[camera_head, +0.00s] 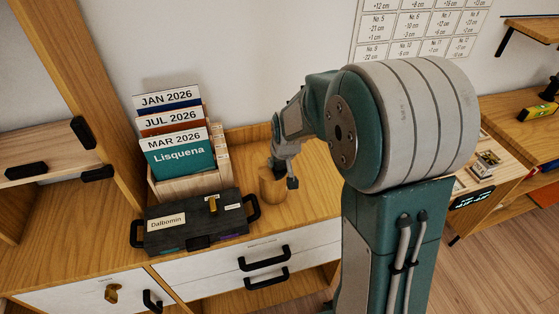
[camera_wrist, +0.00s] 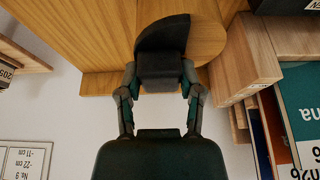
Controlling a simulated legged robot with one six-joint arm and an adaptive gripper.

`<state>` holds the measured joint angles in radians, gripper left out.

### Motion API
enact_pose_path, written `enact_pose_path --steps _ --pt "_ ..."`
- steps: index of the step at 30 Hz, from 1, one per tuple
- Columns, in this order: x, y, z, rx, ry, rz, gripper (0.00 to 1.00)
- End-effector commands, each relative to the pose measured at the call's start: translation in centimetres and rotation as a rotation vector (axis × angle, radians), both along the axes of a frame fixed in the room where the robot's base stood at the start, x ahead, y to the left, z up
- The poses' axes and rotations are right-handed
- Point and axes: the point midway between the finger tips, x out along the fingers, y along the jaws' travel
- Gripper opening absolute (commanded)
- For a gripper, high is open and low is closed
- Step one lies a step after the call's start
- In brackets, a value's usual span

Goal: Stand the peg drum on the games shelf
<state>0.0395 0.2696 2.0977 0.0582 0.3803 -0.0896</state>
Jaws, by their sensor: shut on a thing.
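The peg drum (camera_head: 271,190) looks like a small plain wooden cylinder, standing upright on or just over the wooden cabinet top beside the card box. My gripper (camera_head: 283,178) is at its upper right side and shut on it. Which surface is the games shelf is not clear from these frames.
A wooden box (camera_head: 190,183) of dated cards and a dark toolbox-like case (camera_head: 197,225) stand left of the drum. Black-handled drawers (camera_head: 250,262) lie below. A wall shelf (camera_head: 535,29) and a low wooden unit (camera_head: 520,135) are at the right, beyond my arm.

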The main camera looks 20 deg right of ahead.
Motion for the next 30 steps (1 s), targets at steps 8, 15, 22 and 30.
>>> enact_pose_path --steps 8,15,22,30 --pt "0.0 0.0 -0.1 0.0 0.0 0.0 0.66" --pt "0.0 0.0 -0.1 0.0 0.001 0.0 0.82" --pt "0.0 0.0 0.1 0.0 0.0 0.0 0.82" --pt "-1.4 0.0 3.8 0.0 -0.006 0.0 0.82"
